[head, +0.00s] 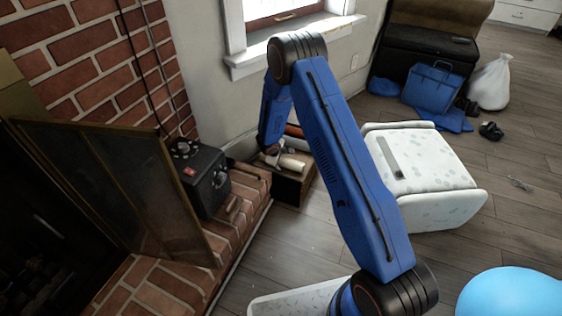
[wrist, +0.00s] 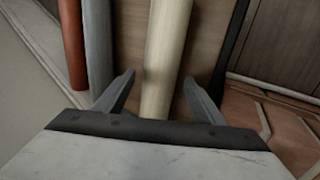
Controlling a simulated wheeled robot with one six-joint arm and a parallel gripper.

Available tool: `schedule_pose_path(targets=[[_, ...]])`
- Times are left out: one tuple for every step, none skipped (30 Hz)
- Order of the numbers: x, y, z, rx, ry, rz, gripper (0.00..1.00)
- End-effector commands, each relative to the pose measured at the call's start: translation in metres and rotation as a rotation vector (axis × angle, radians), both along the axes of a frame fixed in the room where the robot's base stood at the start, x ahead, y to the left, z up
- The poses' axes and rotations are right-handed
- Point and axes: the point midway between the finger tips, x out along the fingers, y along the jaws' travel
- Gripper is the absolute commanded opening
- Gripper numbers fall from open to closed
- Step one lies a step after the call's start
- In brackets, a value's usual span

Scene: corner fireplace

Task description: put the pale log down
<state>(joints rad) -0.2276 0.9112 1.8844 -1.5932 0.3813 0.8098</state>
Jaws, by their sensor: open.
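The pale log (wrist: 166,45) is a smooth cream cylinder running away from me in the wrist view. My gripper (wrist: 159,78) is open, with one finger on each side of the log and a gap visible at each side. The log lies over the brown wooden inside of a box (wrist: 208,40); I cannot tell how firmly it rests there. In the head view the pale log (head: 291,164) shows at the top of the dark box (head: 288,190), below my gripper (head: 271,154). My arm hides part of the box.
A red-brown log (wrist: 72,45) and a grey log (wrist: 98,45) lie left of the pale one. The brick hearth (head: 244,205) with a black device (head: 203,180) adjoins the box's left side. A white patterned seat (head: 425,175) stands right, with floor (head: 285,240) in front.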

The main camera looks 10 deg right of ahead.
Motion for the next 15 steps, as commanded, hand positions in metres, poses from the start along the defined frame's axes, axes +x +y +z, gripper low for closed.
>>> schedule_pose_path(targets=[[-0.002, 0.003, 0.008, 0.001, -0.002, 0.000, 0.63], [-0.004, 0.004, 0.012, 0.001, -0.003, 0.000, 0.63], [-0.007, 0.006, 0.018, 0.001, -0.002, 0.000, 0.63], [-0.010, 0.007, 0.022, 0.001, -0.002, 0.000, 0.63], [-0.011, 0.009, 0.028, 0.001, -0.003, 0.000, 0.63], [-0.014, 0.011, 0.034, 0.001, -0.003, 0.000, 0.63], [-0.017, 0.013, 0.038, 0.001, -0.002, -0.001, 0.63], [-0.019, 0.014, 0.043, 0.001, -0.002, 0.000, 0.63], [-0.022, 0.016, 0.049, 0.001, -0.002, 0.001, 0.63], [-0.024, 0.018, 0.054, 0.002, -0.002, -0.001, 0.63], [-0.026, 0.020, 0.058, 0.001, -0.003, 0.000, 0.63], [-0.028, 0.022, 0.064, 0.001, -0.002, 0.000, 0.63], [-0.030, 0.023, 0.068, 0.001, -0.002, 0.000, 0.63], [-0.032, 0.024, 0.071, 0.002, -0.001, 0.000, 0.63], [-0.034, 0.025, 0.076, 0.001, -0.002, 0.000, 0.63]])
